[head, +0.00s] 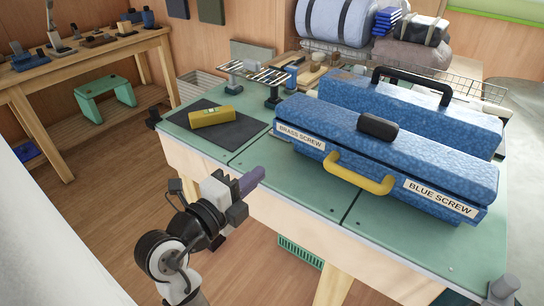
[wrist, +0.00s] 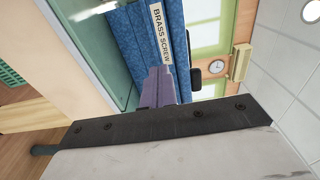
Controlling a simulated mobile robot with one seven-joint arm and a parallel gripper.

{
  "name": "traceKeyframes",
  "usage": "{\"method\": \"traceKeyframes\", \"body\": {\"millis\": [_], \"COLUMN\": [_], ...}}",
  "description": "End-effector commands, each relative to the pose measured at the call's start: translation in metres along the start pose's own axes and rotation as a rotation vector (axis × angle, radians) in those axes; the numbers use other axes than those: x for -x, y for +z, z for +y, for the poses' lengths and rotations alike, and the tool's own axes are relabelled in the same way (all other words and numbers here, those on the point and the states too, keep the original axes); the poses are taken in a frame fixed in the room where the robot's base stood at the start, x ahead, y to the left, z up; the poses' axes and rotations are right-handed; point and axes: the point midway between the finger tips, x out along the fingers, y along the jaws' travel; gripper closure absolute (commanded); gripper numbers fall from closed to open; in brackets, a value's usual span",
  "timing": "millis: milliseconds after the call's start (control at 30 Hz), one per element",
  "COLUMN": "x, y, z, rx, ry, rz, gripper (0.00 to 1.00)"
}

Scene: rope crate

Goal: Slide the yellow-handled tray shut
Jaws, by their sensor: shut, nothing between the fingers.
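A blue speckled toolbox (head: 440,125) stands on the green-topped bench. Its front tray (head: 400,199) carries a yellow handle (head: 360,178), with a "BRASS SCREW" label left of it and a "BLUE SCREW" label right of it. How far the tray stands out is hard to tell. My gripper (head: 252,180), with purple fingers, is shut and empty. It is in front of the bench's near edge, left of the yellow handle and apart from it. In the wrist view the shut fingers (wrist: 158,86) point toward the blue front with the "BRASS SCREW" label (wrist: 161,32); the yellow handle does not show there.
A yellow level-like block (head: 212,117) lies on a dark mat (head: 195,128) at the bench's left. A wire basket with rolled bags is at the back. The bench top before the toolbox (head: 420,245) is clear.

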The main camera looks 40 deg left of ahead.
Motion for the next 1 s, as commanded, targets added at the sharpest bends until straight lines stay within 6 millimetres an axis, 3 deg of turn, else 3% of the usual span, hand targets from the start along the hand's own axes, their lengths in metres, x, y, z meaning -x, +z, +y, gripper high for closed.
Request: {"method": "traceKeyframes", "body": {"millis": [400,600,800,1000], "x": [-0.084,-0.116,-0.130,-0.132], "y": [0.000,0.000,0.001,0.001], "z": [-0.005,-0.005,-0.002,-0.001], "rx": [0.004,0.003,0.002,0.002], "ry": [-0.001,-0.001,-0.001,-0.002], "rz": [0.002,-0.002,-0.003,-0.003], "gripper": [1.00,1.00,1.00,1.00]}}
